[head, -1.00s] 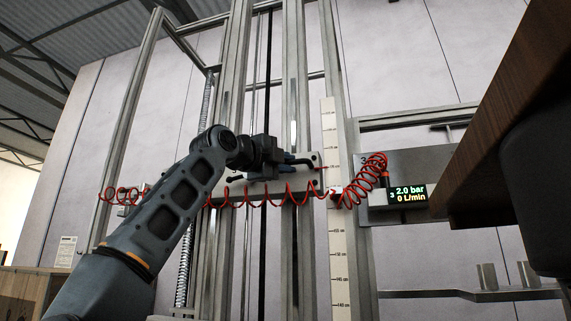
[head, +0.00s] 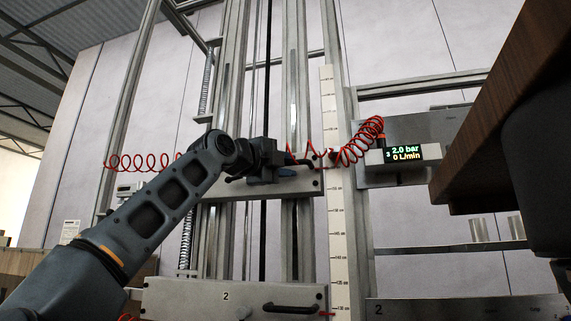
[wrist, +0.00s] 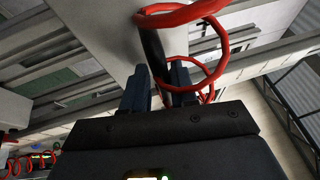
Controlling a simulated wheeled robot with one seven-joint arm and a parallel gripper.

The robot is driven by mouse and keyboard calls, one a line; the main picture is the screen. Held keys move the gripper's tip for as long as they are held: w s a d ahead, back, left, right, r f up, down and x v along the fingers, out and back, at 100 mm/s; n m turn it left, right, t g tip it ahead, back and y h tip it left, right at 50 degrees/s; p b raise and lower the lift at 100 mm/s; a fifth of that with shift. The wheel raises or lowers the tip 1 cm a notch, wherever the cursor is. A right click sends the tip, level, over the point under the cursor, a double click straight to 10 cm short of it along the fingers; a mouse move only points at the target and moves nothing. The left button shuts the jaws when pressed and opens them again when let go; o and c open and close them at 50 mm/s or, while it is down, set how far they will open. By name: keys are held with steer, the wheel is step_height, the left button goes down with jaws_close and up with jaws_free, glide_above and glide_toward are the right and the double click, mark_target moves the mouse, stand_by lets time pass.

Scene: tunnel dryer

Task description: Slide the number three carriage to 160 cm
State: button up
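The number three carriage (head: 306,187) is a pale plate across the upright rails in the head view. My gripper (head: 284,167) is at its front, covering much of it, including any number. In the wrist view my gripper (wrist: 158,88) has its two blue fingers on either side of the dark handle (wrist: 154,55), and appears shut on it. The white scale (head: 337,225) runs upright beside the carriage's right end. The carriage's end stands above the mark that seems to read 155 cm; the red hose and small print hide the exact pointer reading.
A coiled red hose (head: 358,142) runs from the carriage to a box with a display (head: 405,153) showing 2.0 bar and 0 L/min. Carriage 2 (head: 190,298) sits below, with its own black handle (head: 291,308). A brown tabletop (head: 500,110) juts in at the right.

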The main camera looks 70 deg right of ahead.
steer(key=shift+o, duration=1.4)
steer(key=shift+f, duration=0.25)
steer(key=shift+o, duration=0.2)
steer(key=shift+r, duration=0.1)
steer(key=b+v, duration=0.1)
steer(key=v, duration=0.6)
steer(key=shift+w+a+b, duration=0.15)
steer(key=shift+a+b, duration=0.2)
